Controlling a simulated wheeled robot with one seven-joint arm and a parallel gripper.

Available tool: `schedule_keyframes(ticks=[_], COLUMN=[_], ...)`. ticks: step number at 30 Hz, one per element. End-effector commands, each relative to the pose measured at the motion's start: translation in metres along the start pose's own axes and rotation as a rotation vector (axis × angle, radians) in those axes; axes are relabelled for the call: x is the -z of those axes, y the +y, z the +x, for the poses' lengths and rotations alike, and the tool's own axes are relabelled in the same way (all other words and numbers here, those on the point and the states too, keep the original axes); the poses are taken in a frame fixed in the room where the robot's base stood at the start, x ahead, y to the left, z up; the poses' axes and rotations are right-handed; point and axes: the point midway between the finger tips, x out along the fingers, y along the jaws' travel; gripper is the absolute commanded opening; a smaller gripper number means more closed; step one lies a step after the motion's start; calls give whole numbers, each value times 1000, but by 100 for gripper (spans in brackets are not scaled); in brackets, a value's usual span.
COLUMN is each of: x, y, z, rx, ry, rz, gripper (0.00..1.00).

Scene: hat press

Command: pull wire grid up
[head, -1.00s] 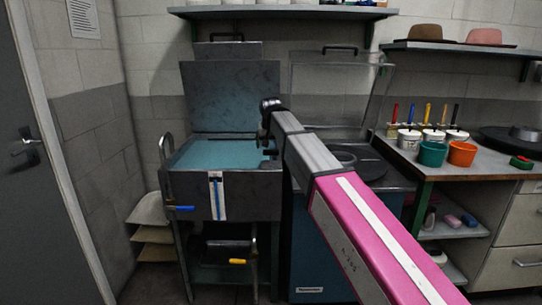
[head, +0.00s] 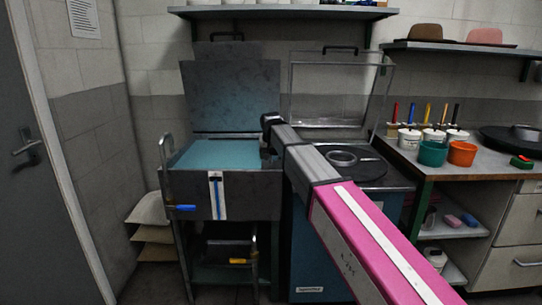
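The wire grid cannot be made out as such. A steel tank (head: 228,196) with teal liquid (head: 222,153) stands at centre left, its grey lid (head: 235,95) raised behind it. A bent metal loop (head: 165,148) stands up at the tank's left side; I cannot tell whether it belongs to the grid. My gripper (head: 265,150) is at the right end of the tank, low by the liquid. It is small and dark, and my own arm partly covers that area, so its fingers and any contact are unclear.
To the right is a blue unit (head: 318,250) with a round dark top (head: 352,165) and a raised clear lid (head: 328,90). A bench (head: 475,170) with pots and brushes is further right.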

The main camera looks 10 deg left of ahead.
Motion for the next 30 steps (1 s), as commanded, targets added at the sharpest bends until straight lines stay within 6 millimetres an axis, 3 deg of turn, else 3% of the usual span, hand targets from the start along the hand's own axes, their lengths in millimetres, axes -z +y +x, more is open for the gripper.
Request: schedule_keyframes(ticks=[11,17,30], x=[6,22,65], y=[0,0,-1], z=[-15,-50,-152], rx=[-1,0,0], ry=[0,2,1], rz=[0,0,0], gripper=[30,30,30])
